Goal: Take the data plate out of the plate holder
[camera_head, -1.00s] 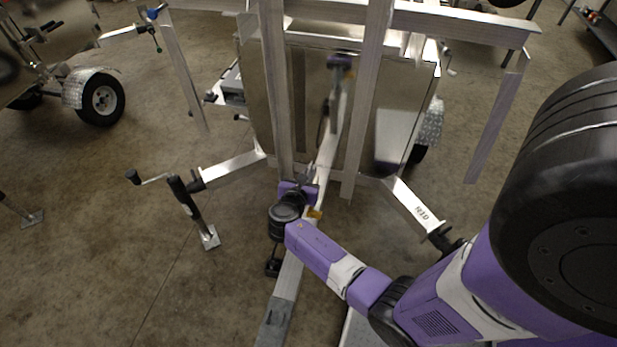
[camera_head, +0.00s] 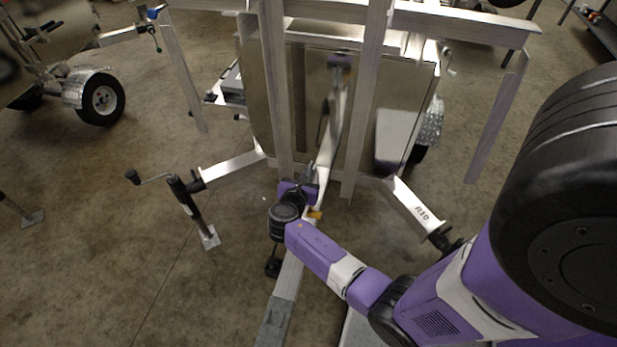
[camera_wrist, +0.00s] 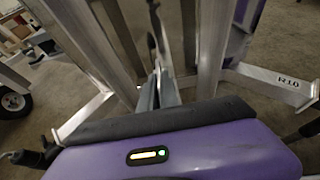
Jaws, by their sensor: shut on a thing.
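My gripper (camera_head: 308,183) is low in front of the trailer's shiny upright panel (camera_head: 395,110), between two upright metal posts. In the wrist view its two grey fingers (camera_wrist: 158,88) are close together and point at the panel, shut on a thin thing, which I take to be the data plate. The plate's face and edges cannot be made out. The plate holder cannot be made out either; my wrist and fingers cover that spot in the head view.
The left post (camera_head: 273,90) and right post (camera_head: 366,95) stand close on either side of my gripper. A trailer beam (camera_head: 280,300) runs beneath my wrist. A jack with a crank (camera_head: 190,205) stands at the left. Open concrete floor lies left of it.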

